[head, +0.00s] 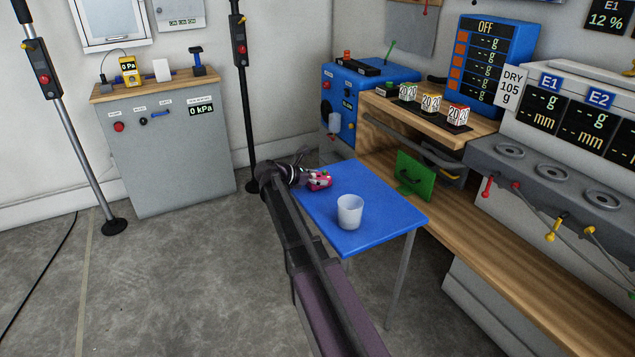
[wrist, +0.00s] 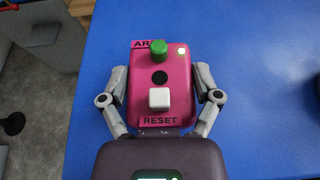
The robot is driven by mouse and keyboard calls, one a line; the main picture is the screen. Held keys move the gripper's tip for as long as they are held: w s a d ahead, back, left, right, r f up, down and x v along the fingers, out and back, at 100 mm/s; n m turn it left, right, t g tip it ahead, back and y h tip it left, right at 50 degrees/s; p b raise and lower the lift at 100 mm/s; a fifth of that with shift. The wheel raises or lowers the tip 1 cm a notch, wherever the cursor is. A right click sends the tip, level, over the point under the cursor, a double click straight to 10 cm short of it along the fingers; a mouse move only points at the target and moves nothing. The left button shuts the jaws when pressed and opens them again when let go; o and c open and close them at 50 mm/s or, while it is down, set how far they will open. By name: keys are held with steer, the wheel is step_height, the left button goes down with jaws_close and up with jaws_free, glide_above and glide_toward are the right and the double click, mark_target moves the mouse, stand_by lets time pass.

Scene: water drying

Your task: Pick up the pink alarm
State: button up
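The pink alarm (wrist: 176,87) is a rounded box with a green knob, a black round spot, a white button marked RESET and a small light. In the head view the alarm (head: 319,181) is at the far left part of the blue table (head: 375,195). My gripper (wrist: 160,70) has one grey finger along each side of the alarm, with no clear gap on either side. In the head view my gripper (head: 304,174) reaches the alarm from the left. Whether the alarm rests on the table or is slightly raised is hard to tell.
A translucent white cup (head: 350,212) stands on the table, nearer than the alarm. A wooden bench (head: 485,262) with a green panel (head: 415,177) lies to the right. A black stand (head: 245,110) rises behind my gripper. The grey floor at left is open.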

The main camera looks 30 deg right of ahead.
mark_target(319, 176)
steer(key=c, duration=0.4)
steer(key=shift+r, duration=0.15)
step_height(319, 176, up, 10)
steer(key=p, duration=1)
stand_by(0.5)
